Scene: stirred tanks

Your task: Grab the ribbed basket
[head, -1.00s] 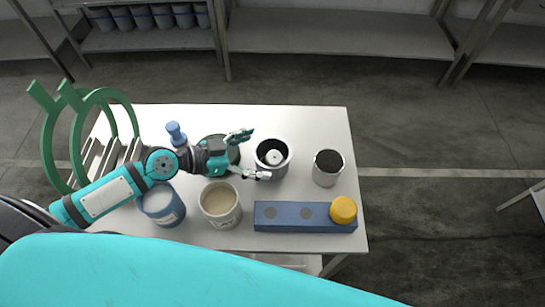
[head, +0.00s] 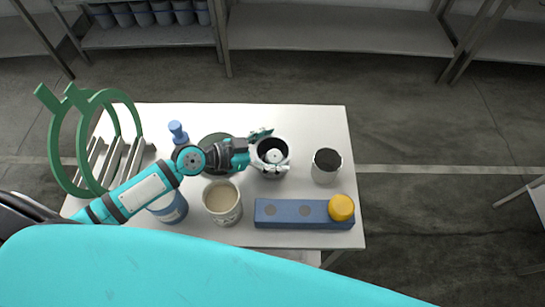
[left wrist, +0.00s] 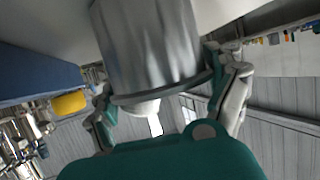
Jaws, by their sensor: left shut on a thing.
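The ribbed basket (head: 271,176) is a round metal container with a dark inside and a white hub in its middle. It stands upright on the white table in the head view. My left gripper (head: 272,151) reaches it from the left, with one finger at its far side and one at its near side. In the left wrist view the basket's grey metal wall (left wrist: 150,50) sits between the two fingers, which are shut on it near its dark rim. My right gripper is not in view.
A grey can with a dark top (head: 326,166) stands right of the basket. A beige-filled tub (head: 222,203), a blue tub (head: 170,207), a blue block (head: 290,214) with a yellow knob (head: 341,207), a blue bottle (head: 178,132) and a green ringed rack (head: 58,150) surround it.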

